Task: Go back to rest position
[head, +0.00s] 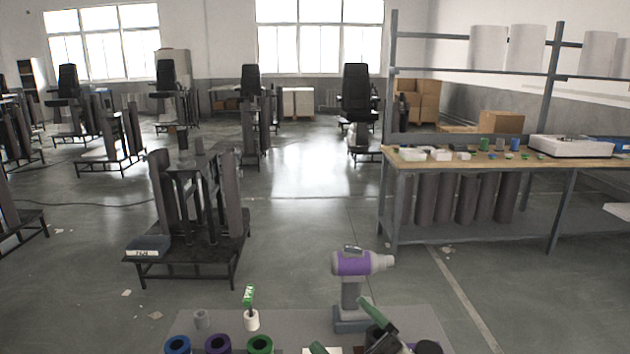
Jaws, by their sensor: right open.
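My right gripper (341,325) is at the bottom of the head view, right of centre, with its green fingertips spread apart. Nothing shows between the fingers. It is over the near edge of a grey work surface (400,318), and its lower part is cut off by the frame. A purple and grey power drill (352,263) stands upright just behind it; whether they touch cannot be told. My left gripper is out of view.
A lift column stand (190,262) is ahead left. A workbench (480,163) is at right. Open floor lies between.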

